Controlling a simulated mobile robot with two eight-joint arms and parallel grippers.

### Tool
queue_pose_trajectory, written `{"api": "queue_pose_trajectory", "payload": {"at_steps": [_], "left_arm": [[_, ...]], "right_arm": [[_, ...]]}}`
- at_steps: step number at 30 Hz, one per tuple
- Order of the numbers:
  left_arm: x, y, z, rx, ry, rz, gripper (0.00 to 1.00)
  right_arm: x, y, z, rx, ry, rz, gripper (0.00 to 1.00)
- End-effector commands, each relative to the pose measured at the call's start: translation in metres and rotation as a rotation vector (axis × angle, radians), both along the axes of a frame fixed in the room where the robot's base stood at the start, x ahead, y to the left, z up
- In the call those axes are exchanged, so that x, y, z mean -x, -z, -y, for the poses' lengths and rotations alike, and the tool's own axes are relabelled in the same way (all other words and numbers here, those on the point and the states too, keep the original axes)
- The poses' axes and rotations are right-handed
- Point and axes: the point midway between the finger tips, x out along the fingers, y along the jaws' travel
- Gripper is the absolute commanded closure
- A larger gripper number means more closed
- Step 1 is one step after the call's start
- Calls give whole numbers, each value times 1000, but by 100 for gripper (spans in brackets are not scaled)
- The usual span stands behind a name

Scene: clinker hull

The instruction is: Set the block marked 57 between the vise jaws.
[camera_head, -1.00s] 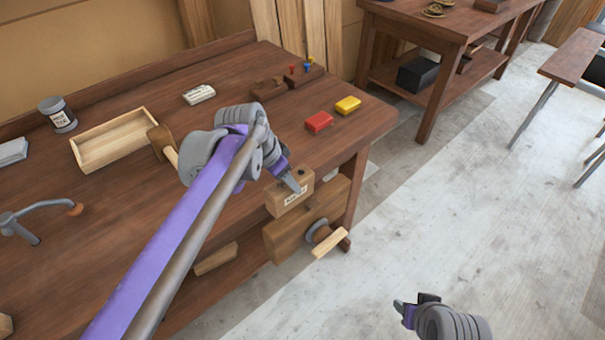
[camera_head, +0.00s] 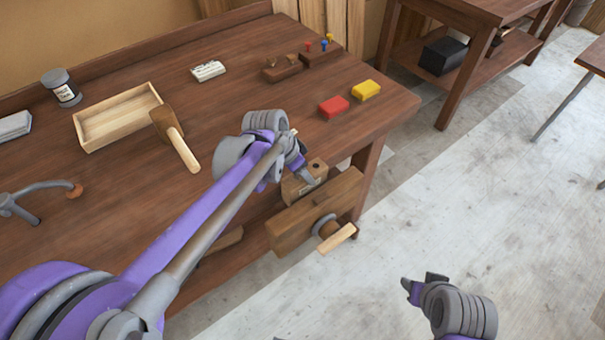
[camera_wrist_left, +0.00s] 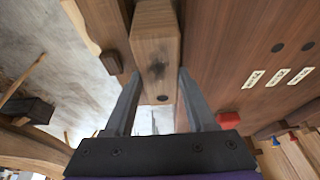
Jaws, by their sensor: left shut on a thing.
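My left gripper (camera_head: 305,178) is shut on a pale wooden block (camera_head: 296,188) at the bench's front edge. In the left wrist view the block (camera_wrist_left: 156,52) lies between the two fingers, with a dark hole near its end. Its label is too small to read. The vise's wooden front jaw (camera_head: 325,208) stands just in front of the block, with a round screw hub and handle (camera_head: 337,238). The block's lower part is hidden behind this jaw; I cannot tell whether it touches either jaw. My right gripper (camera_head: 424,285) hangs over the floor, away from the bench; its fingers are unclear.

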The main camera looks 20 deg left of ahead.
Motion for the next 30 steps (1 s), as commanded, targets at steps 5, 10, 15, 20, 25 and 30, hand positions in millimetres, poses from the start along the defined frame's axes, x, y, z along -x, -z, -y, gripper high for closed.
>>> {"api": "queue_pose_trajectory", "payload": {"at_steps": [5,10,15,20,25,30], "left_arm": [[0,10,0,1,0,1,100],[0,10,0,1,0,1,100],[0,13,0,0,0,0,39],[0,13,0,0,0,0,14],[0,13,0,0,0,0,14],[0,7,0,0,0,1,14]], "right_arm": [[0,1,0,0,0,-1,50],[0,1,0,0,0,-1,50],[1,4,0,0,0,-2,50],[1,3,0,0,0,-2,50],[1,3,0,0,0,-2,50],[0,-1,0,0,0,0,50]]}}
